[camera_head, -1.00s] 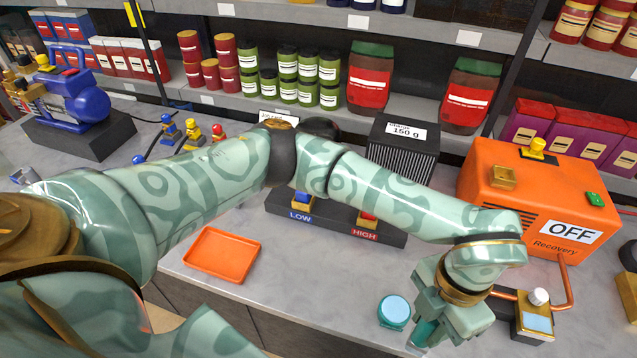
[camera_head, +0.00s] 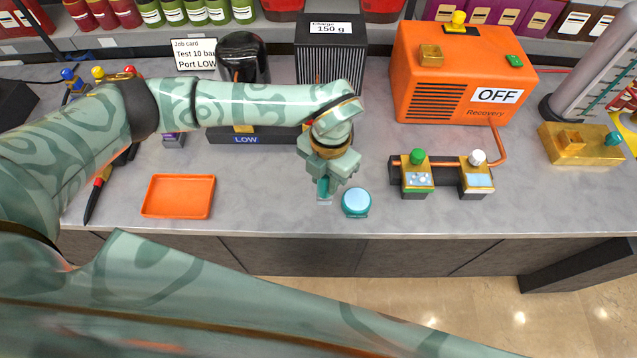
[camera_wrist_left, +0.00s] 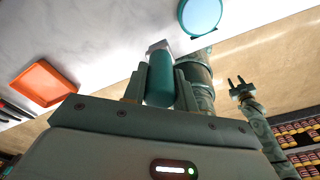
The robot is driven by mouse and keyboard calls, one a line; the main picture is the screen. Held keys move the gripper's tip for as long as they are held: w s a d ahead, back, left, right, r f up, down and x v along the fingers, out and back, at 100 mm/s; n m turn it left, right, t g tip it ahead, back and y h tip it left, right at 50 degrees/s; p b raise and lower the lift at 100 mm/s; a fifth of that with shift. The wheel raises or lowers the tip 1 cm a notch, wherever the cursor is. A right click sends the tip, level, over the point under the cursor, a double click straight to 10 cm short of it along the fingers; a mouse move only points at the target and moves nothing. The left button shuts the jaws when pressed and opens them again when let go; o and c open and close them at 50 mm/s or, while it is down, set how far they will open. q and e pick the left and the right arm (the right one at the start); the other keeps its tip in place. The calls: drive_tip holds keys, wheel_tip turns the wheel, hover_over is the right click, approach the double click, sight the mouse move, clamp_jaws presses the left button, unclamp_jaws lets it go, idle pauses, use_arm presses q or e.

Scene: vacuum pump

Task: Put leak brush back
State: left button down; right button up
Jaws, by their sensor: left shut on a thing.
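My left gripper (camera_head: 328,178) is shut on the leak brush, whose teal handle (camera_head: 324,187) shows below the fingers. In the left wrist view, the brush (camera_wrist_left: 160,78) is a teal cylinder with a pale end, upright between the two fingers (camera_wrist_left: 160,90). A round teal pot (camera_head: 356,203) with a light blue top stands on the counter, just right of the gripper and nearer the front edge. The pot also shows in the left wrist view (camera_wrist_left: 201,16), apart from the brush. My right gripper (camera_wrist_left: 241,90) shows in the left wrist view with its fingers apart and empty.
An orange tray (camera_head: 178,197) lies to the left on the grey counter (camera_head: 265,205). A valve block (camera_head: 440,174) stands right of the pot, below the orange recovery unit (camera_head: 440,85).

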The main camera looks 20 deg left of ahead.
sight(319, 186)
use_arm(q)
drive_tip(key=shift+w+a+f, duration=0.25)
drive_tip(key=shift+a+f, duration=0.1)
drive_tip(key=shift+f, duration=0.2)
drive_tip(key=shift+w+a+f, duration=0.25)
drive_tip(key=shift+a+f, duration=0.05)
drive_tip(key=shift+f, duration=0.2)
drive_tip(key=f, duration=0.3)
drive_tip(key=shift+w+a+f, duration=0.1)
drive_tip(key=shift+a+f, duration=0.1)
drive_tip(key=shift+f, duration=0.05)
drive_tip(key=shift+f, duration=0.15)
drive_tip(key=c, duration=1.1)
unclamp_jaws()
wheel_tip(319, 186, up, 12)
drive_tip(key=shift+w+d+r, duration=0.2)
drive_tip(key=shift+w, duration=0.2)
